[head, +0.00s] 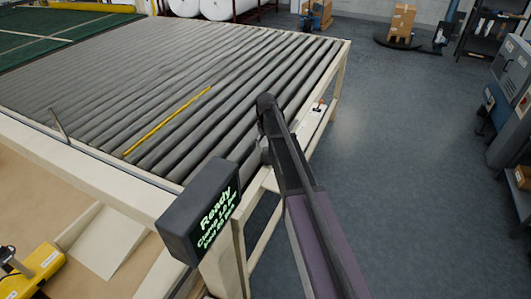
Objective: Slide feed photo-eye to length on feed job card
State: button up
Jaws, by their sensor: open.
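My arm reaches up from the bottom right over the near rail of the roller table (340,62). My gripper (266,103) is at its dark far end, above the rollers by the right edge; its fingers are hard to tell apart, and nothing shows held in it. A small dark and orange part (319,104) sits on the right-hand rail, just right of the gripper; I cannot tell whether it is the photo-eye. A pale plate (310,125) lies below it, with no readable writing. I cannot make out a feed job card.
A yellow strip (168,120) lies across the rollers. A black display (200,212) at the near corner reads "Ready" in green above smaller lines. A thin grey post (59,125) stands on the left rail. Grey floor (410,150) is clear to the right, before a grey machine (512,85).

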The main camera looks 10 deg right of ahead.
jog(key=shift+f+b, duration=0.9)
jog(key=shift+f, duration=0.3)
